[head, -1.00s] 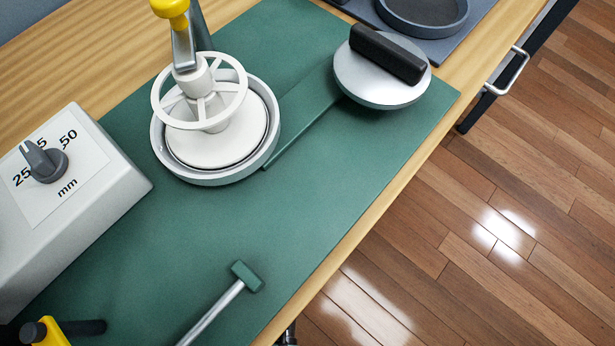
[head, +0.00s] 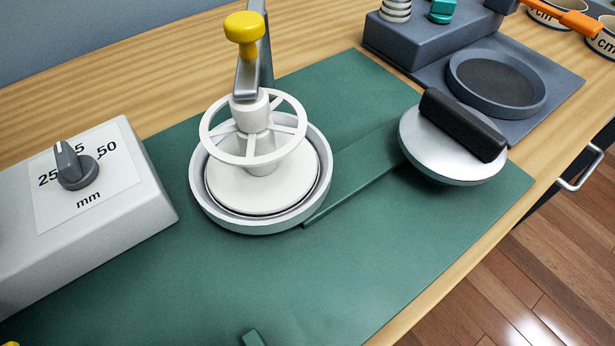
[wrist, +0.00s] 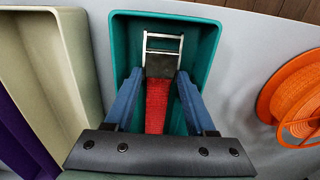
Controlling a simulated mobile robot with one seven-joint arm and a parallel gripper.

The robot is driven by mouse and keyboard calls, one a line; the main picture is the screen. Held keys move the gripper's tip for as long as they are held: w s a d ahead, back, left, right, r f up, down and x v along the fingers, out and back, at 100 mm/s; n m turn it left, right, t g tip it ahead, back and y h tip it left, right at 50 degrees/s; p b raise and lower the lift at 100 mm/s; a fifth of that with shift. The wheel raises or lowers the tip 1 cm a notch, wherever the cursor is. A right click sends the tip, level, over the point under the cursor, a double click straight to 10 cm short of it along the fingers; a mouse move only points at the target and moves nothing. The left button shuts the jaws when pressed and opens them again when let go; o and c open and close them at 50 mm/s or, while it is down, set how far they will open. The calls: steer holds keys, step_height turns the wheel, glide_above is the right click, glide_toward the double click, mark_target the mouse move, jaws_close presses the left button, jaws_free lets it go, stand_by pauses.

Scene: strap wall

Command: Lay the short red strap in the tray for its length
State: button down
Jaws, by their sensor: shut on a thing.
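In the wrist view, my gripper (wrist: 159,78) has two blue fingers closed on a red strap (wrist: 157,108). A dark end piece and a silver ladder-shaped metal buckle (wrist: 163,42) show beyond the fingertips, in line with the strap. The strap and fingers are in front of the open teal tray (wrist: 203,45), between its side walls. I cannot tell how deep they reach into it. The strap's near end is hidden behind the dark gripper bar. Neither my gripper, the strap nor the tray shows in the head view.
In the wrist view, a cream tray (wrist: 75,60) stands left of the teal one, and an orange reel (wrist: 295,100) is on the right. The head view shows a white press (head: 260,175), a dial box (head: 85,200) and a silver disc (head: 450,150) on a green mat (head: 240,285).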

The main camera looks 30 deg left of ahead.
steer(key=shift+c, duration=0.7)
jaws_free()
step_height(320, 180, up, 13)
steer(key=p, duration=0.6)
steer(key=shift+p, duration=0.3)
